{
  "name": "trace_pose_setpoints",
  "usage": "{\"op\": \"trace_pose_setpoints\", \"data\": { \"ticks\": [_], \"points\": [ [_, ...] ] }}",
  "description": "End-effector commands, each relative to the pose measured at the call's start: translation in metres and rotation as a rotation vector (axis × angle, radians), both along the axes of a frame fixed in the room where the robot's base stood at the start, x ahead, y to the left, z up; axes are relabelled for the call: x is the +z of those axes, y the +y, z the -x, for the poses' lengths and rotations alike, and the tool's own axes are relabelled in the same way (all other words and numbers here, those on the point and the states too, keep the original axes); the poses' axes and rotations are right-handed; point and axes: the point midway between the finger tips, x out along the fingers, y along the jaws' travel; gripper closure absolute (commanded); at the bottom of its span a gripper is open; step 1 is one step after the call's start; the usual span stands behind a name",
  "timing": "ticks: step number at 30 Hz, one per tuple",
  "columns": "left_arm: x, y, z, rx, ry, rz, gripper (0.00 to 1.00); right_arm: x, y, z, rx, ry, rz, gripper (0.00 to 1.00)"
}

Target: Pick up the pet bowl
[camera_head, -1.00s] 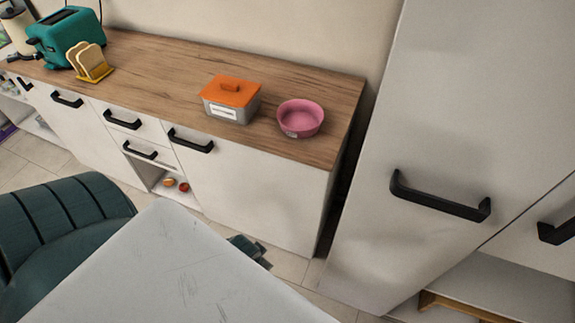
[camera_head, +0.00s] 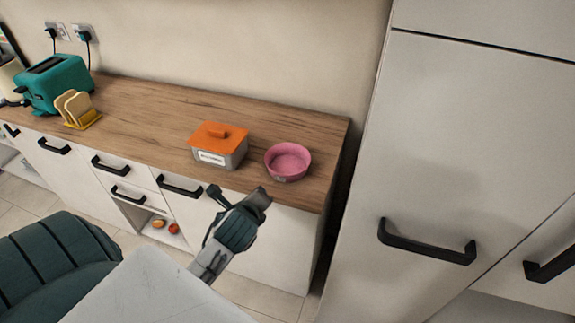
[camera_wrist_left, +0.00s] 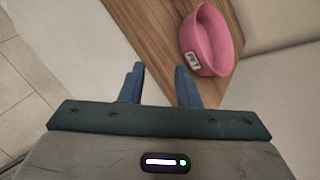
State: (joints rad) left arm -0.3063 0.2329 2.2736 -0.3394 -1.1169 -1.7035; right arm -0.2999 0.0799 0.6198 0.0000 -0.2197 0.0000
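The pink pet bowl (camera_head: 288,161) stands upright near the right end of the wooden counter, with a small pale label on its side. In the left wrist view, the bowl (camera_wrist_left: 212,40) is at the upper right, beyond the fingertips. My left gripper (camera_head: 240,194) is in front of the counter's front edge, below and left of the bowl in the head view. Its two fingers are apart with nothing between them, as the left wrist view also shows (camera_wrist_left: 160,69). It is not touching the bowl. My right gripper is not in view.
A grey box with an orange lid (camera_head: 219,146) stands just left of the bowl. A toast rack (camera_head: 78,109) and a teal toaster (camera_head: 55,84) are farther left. A tall white cabinet (camera_head: 450,150) rises to the right.

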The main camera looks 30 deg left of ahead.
Motion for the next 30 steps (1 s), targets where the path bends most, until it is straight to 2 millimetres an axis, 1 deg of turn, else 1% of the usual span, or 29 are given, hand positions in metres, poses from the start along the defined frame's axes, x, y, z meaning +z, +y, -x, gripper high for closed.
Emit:
{"op": "trace_pose_setpoints", "data": {
  "ticks": [1,3,6,9,13,18,21,26,30],
  "points": [
    [0.007,0.005,-0.011,-0.058,0.006,-0.106,0.71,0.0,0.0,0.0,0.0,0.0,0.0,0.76],
    [0.016,0.009,-0.023,-0.129,0.018,-0.244,0.71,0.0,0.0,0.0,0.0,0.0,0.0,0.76],
    [0.025,0.014,-0.034,-0.199,0.035,-0.393,0.71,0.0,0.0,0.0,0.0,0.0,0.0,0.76],
    [0.031,0.016,-0.041,-0.238,0.048,-0.482,0.71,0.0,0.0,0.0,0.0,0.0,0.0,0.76],
    [0.029,0.023,-0.054,-0.255,0.056,-0.523,0.71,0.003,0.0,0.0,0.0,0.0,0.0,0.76],
    [0.019,0.034,-0.077,-0.256,0.056,-0.522,0.71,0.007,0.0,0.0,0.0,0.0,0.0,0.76],
    [0.014,0.038,-0.086,-0.254,0.056,-0.521,0.71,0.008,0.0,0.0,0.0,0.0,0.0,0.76],
    [0.011,0.042,-0.094,-0.255,0.057,-0.52,0.71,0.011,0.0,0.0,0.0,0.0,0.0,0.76],
    [0.004,0.05,-0.11,-0.254,0.057,-0.519,0.71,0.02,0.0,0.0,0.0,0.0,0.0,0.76]
  ]
}}
